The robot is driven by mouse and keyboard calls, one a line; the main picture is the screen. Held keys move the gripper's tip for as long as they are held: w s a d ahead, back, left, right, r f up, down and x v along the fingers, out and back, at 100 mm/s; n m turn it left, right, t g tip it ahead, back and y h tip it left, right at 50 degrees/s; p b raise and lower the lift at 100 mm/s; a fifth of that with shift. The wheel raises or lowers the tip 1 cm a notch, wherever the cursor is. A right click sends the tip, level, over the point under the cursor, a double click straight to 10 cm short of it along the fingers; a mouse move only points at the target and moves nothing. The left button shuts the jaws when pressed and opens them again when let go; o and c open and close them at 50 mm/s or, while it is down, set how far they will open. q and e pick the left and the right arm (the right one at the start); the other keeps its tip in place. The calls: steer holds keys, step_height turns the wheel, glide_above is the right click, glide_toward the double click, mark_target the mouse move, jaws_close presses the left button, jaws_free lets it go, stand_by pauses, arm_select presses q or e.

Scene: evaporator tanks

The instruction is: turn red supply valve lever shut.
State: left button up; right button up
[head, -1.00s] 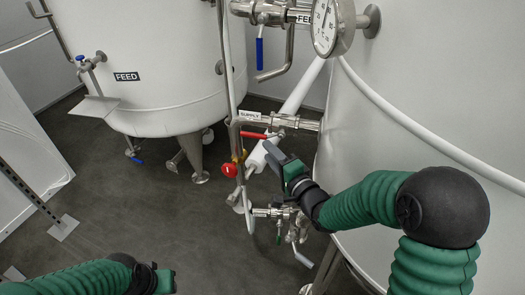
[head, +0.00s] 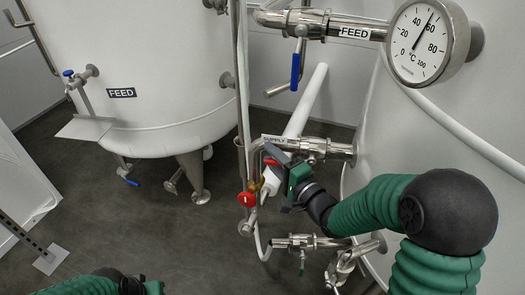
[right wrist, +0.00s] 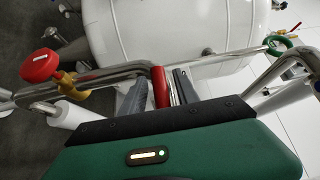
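The red supply valve lever (head: 270,161) is on the steel pipe under the SUPPLY label (head: 273,140) in the head view. In the right wrist view the red lever (right wrist: 160,86) stands between the two grey fingers of my right gripper (right wrist: 159,95). The fingers are apart, one on each side of it; whether either touches it is unclear. In the head view my right gripper (head: 279,160) partly hides the lever. My left gripper (head: 150,287) is at the bottom edge, and its fingers cannot be made out.
A round red knob (head: 247,199) on a brass fitting sits just left of and below the lever; the wrist view shows it too (right wrist: 41,65). A blue-handled FEED valve (head: 295,68) and a thermometer (head: 418,42) are above. Tanks stand on both sides.

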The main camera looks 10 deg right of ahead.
steer(key=shift+s+d+r, duration=0.1)
steer(key=shift+s+d, duration=0.1)
steer(key=shift+c, duration=1.2)
steer(key=shift+a, duration=0.25)
jaws_close()
steer(key=shift+f, duration=0.2)
